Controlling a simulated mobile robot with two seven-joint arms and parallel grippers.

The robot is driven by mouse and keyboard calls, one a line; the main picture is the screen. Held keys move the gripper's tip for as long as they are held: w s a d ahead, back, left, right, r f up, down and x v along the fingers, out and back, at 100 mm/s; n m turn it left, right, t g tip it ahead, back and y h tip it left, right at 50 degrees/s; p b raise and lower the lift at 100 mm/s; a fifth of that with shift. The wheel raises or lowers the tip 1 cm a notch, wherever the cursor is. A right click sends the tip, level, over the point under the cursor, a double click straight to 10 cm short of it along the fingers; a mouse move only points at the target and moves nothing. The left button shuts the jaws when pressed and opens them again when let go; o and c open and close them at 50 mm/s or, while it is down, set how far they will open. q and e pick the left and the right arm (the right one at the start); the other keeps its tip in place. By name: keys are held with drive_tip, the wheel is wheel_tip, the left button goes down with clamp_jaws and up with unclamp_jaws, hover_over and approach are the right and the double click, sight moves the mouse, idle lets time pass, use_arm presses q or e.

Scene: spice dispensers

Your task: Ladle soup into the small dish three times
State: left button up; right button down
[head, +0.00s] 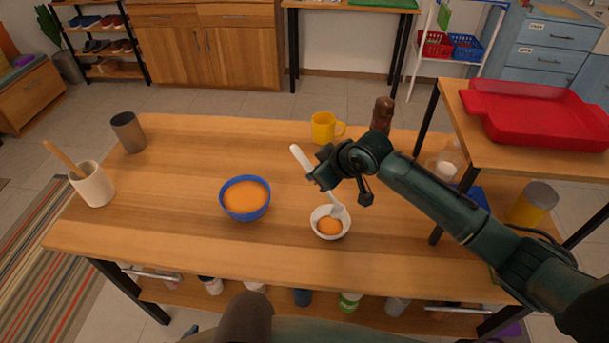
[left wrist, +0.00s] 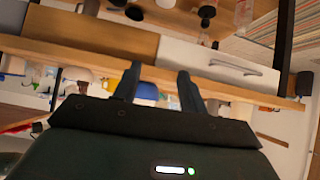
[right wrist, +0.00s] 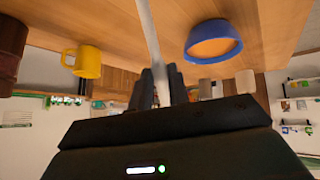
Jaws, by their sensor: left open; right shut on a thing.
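A blue bowl (head: 245,198) of orange soup stands on the wooden table, and it also shows in the right wrist view (right wrist: 214,42). A small white dish (head: 330,222) right of it holds some orange soup. My right gripper (head: 322,178) is shut on the handle of a white ladle (head: 301,157); the handle also shows between the fingers in the right wrist view (right wrist: 152,45). The ladle's head is at the small dish, over or in it; I cannot tell if it touches the soup. My left gripper (left wrist: 154,85) is open and empty, facing the table's underside; it is outside the head view.
A yellow mug (head: 323,128) and a dark brown mill (head: 382,114) stand behind my right arm. A grey-brown cup (head: 128,132) and a beige pot (head: 92,184) with a wooden utensil stand at left. A red tray (head: 540,115) lies on the raised right shelf. The table's middle left is clear.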

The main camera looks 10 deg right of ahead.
use_arm(q)
drive_tip(key=w+d+f+t+h+b, duration=0.25)
drive_tip(key=f+b, duration=0.45)
drive_tip(key=b, duration=0.9)
use_arm(e)
drive_tip(key=s+d+f+m+t+y, duration=0.1)
drive_tip(key=d+m+t+y, duration=0.2)
drive_tip(key=d+y, duration=0.4)
wheel_tip(320, 180, up, 6)
drive_tip(key=p, duration=0.5)
use_arm(q)
drive_tip(key=shift+m+g+y, duration=0.3)
drive_tip(key=shift+g+y, duration=0.15)
drive_tip(key=shift+g, duration=0.1)
drive_tip(key=r, duration=0.1)
drive_tip(key=r+p, duration=0.1)
drive_tip(key=r, duration=0.1)
drive_tip(key=s+r, duration=0.1)
drive_tip(key=r, duration=0.1)
drive_tip(key=shift+d+r+p, duration=0.25)
drive_tip(key=shift+p, duration=0.15)
use_arm(e)
drive_tip(key=w+a, duration=0.4)
drive_tip(key=a, duration=0.7)
drive_tip(key=w+a, duration=0.5)
drive_tip(key=a, duration=0.6)
drive_tip(key=shift+w, duration=0.2)
drive_tip(key=shift+a, duration=0.1)
